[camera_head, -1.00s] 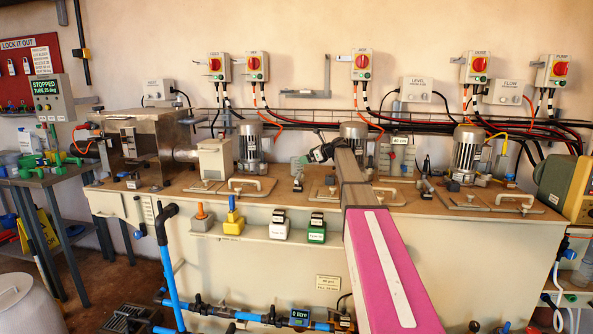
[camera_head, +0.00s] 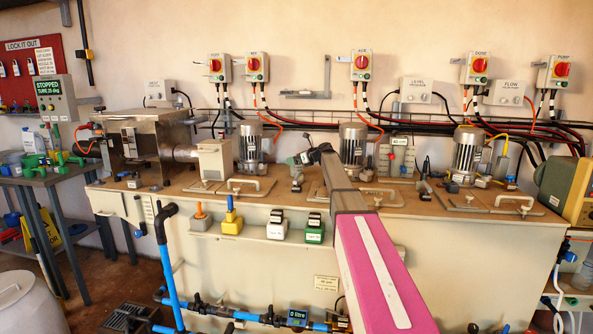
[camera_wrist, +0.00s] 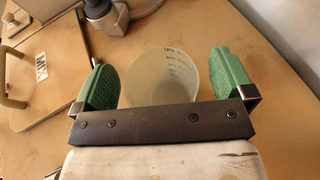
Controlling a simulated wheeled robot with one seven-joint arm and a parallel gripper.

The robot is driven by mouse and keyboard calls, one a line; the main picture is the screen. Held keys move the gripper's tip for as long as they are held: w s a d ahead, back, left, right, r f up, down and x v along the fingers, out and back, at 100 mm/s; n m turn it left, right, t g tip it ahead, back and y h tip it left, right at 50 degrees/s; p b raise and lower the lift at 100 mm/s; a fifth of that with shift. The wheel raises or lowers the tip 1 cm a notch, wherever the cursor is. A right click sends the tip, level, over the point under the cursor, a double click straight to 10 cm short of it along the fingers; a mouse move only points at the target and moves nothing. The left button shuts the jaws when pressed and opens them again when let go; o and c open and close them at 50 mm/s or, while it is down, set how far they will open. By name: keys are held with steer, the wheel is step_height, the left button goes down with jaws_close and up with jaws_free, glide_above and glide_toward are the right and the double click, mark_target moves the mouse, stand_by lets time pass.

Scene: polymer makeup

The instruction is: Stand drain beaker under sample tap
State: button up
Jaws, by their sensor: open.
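A translucent white beaker (camera_wrist: 163,82) with printed graduation marks stands on the tan deck in the wrist view. My gripper (camera_wrist: 164,62) is open, with one green finger pad on each side of the beaker. Gaps seem to show between the pads and the beaker, and its lower part is hidden behind the gripper's dark bar. In the camera_head view my gripper (camera_head: 307,157) is over the middle of the tan tank top (camera_head: 330,205); I cannot make out the beaker there. I cannot tell which fitting is the sample tap.
A hatch labelled MIX (camera_wrist: 42,75) and a grey motor base (camera_wrist: 118,14) lie close to the gripper. Blue pipework (camera_head: 171,275) runs along the front below.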

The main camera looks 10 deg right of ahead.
steer(key=c, duration=1.1)
steer(key=shift+r, duration=0.1)
